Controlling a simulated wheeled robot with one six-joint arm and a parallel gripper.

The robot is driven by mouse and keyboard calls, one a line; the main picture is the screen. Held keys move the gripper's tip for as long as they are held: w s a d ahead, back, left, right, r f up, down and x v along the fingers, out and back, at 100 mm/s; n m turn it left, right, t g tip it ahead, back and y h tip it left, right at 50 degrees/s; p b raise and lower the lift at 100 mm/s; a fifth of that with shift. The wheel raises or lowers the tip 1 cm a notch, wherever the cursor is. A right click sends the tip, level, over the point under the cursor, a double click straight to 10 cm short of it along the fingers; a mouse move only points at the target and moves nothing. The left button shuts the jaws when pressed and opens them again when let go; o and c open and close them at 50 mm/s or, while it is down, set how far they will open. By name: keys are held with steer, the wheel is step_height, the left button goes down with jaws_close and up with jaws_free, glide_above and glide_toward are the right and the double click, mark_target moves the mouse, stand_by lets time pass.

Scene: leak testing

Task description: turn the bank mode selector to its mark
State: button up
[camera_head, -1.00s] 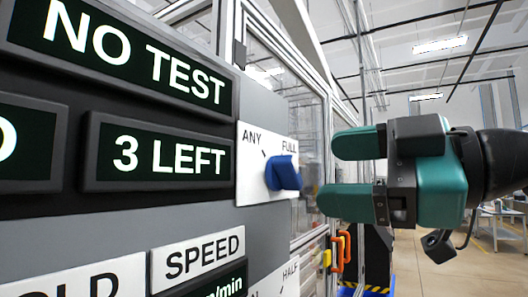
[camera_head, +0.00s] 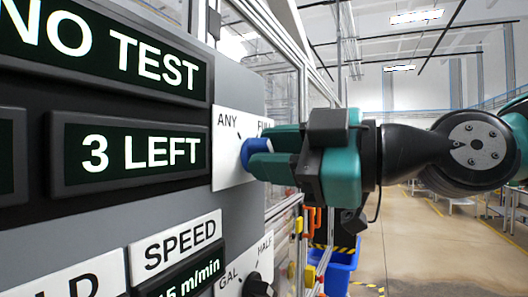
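The selector is a blue knob (camera_head: 252,150) on a white plate (camera_head: 229,172) marked ANY at left and FULL at right. FULL is partly hidden by my gripper. My gripper (camera_head: 268,152) has green fingers and is at the knob, one finger higher and one lower, with blue showing at their tips. The fingers overlap the knob in this view. Whether they press on it cannot be told. The knob's exact pointing direction is partly covered.
Display panels read NO TEST (camera_head: 110,45) and 3 LEFT (camera_head: 130,152). A SPEED label (camera_head: 178,248) is below. A second, black knob (camera_head: 258,286) with GAL and HALF labels sits lower down. A blue bin (camera_head: 342,270) stands on the floor beyond. Open floor lies to the right.

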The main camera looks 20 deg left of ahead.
jaws_close()
steer(key=m+p, duration=0.1)
steer(key=m, duration=0.3)
steer(key=shift+r, duration=0.15)
steer(key=shift+m, duration=1.1)
steer(key=shift+p, duration=0.3)
steer(key=m+p, duration=0.1)
steer(key=m, duration=0.2)
steer(key=shift+w+p, duration=0.1)
steer(key=shift+p, duration=0.2)
steer(key=shift+m+p, duration=0.45)
steer(key=shift+m, duration=1.05)
